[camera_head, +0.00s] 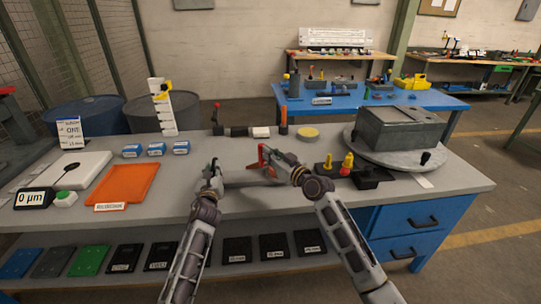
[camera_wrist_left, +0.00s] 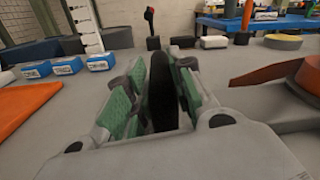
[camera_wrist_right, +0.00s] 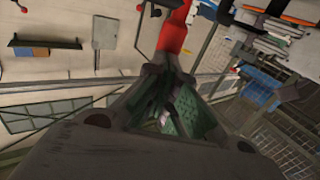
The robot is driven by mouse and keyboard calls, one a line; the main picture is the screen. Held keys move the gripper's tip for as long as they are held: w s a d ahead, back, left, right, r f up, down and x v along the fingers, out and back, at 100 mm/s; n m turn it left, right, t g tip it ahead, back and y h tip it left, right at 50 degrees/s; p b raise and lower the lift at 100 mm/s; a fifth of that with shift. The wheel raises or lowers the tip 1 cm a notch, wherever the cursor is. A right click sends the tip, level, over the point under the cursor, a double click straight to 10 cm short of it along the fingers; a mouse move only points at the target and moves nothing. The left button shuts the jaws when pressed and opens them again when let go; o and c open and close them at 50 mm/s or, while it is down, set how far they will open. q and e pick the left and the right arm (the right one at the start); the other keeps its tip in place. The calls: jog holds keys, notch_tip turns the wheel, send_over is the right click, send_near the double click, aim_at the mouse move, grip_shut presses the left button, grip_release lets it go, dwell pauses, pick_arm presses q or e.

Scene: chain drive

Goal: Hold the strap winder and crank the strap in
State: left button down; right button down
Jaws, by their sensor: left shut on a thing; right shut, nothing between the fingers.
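My left gripper (camera_head: 212,172) is shut on a dark upright handle-like piece (camera_wrist_left: 162,90), which stands between its green pads in the left wrist view. I cannot tell from the frames whether this piece belongs to the strap winder. My right gripper (camera_head: 272,164) is shut with nothing between its fingers, to the right of the left one above the bench. A red-orange part (camera_head: 262,157) shows at its fingertips; in the right wrist view a red part (camera_wrist_right: 172,35) lies just beyond them. In the left wrist view an orange strap-like piece (camera_wrist_left: 270,76) runs to a rounded orange end at the right edge.
An orange tray (camera_head: 125,185) and small blue boxes (camera_head: 156,149) lie left on the grey bench. A yellow disc (camera_head: 308,133) lies behind the grippers. Yellow-topped pieces (camera_head: 347,163) and a grey box (camera_head: 398,128) on a round turntable (camera_head: 365,155) stand right.

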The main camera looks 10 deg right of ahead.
jog(key=shift+w+a+r+m+t+h, duration=0.2)
jog(key=shift+w+a+m+t+h, duration=0.25)
jog(key=shift+h, duration=0.25)
jog(key=shift+w+a, duration=0.2)
jog(key=shift+a, duration=0.05)
jog(key=shift+w+a, duration=0.4)
jog(key=shift+w, duration=0.2)
jog(key=shift+d+x, duration=0.25)
jog(key=shift+x, duration=1.2)
jog(key=w, duration=0.2)
jog(key=w+m+h, duration=0.1)
jog(key=w+d+t+h, duration=0.1)
jog(key=w, duration=0.1)
jog(key=shift+w+m, duration=0.35)
jog(key=shift+w+d, duration=0.15)
jog(key=shift+w, duration=0.05)
jog(key=shift+w+r+h, duration=0.2)
jog(key=shift+r+h, duration=0.05)
jog(key=shift+h, duration=0.25)
